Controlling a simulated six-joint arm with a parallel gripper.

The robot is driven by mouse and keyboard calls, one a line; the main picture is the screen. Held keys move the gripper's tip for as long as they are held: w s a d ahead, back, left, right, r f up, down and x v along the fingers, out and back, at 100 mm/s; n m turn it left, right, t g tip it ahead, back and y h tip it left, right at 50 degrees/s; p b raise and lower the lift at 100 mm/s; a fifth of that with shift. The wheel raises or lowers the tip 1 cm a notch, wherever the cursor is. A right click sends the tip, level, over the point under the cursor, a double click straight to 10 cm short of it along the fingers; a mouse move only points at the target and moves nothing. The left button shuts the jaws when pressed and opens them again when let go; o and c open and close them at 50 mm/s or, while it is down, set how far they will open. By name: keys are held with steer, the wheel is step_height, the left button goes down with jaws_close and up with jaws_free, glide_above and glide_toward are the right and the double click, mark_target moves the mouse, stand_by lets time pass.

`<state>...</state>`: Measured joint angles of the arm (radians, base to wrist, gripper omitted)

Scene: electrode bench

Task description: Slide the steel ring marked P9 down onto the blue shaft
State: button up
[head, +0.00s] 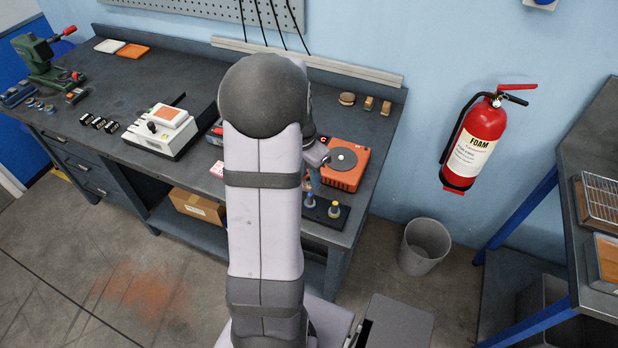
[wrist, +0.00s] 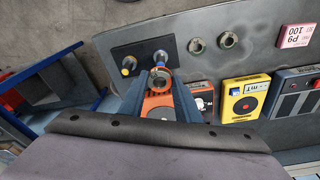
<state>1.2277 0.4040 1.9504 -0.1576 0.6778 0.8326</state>
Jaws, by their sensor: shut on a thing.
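My gripper (wrist: 159,80) is shut on a steel ring (wrist: 160,74), held between its two blue-grey fingertips in the wrist view. No P9 mark on the ring can be read. A shaft (wrist: 161,57) on a black base plate (wrist: 143,50) shows right beside the ring; its colour is hard to tell. I cannot tell whether the ring is around it or only over it. A second, yellow-topped shaft (wrist: 127,66) stands on the same plate, to the left. In the head view my arm hides part of the gripper, and the base plate (head: 339,221) shows below it.
Two loose rings (wrist: 197,45) (wrist: 228,40) lie on the bench near the plate. A pink box (wrist: 296,36) reads P9 100. A yellow device (wrist: 243,98) and a dark device (wrist: 298,92) stand at right. An orange machine (head: 343,178) is close behind the plate.

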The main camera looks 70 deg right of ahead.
mark_target(309, 195)
steer(key=shift+f+b, duration=1.45)
steer(key=shift+f, duration=0.3)
steer(key=shift+f+b, duration=0.35)
steer(key=shift+f, duration=0.25)
stand_by(0.3)
steer(key=shift+f, duration=0.35)
steer(key=shift+f+b, duration=0.45)
steer(key=shift+b, duration=0.15)
steer(key=o, duration=1.7)
steer(key=shift+r, duration=0.2)
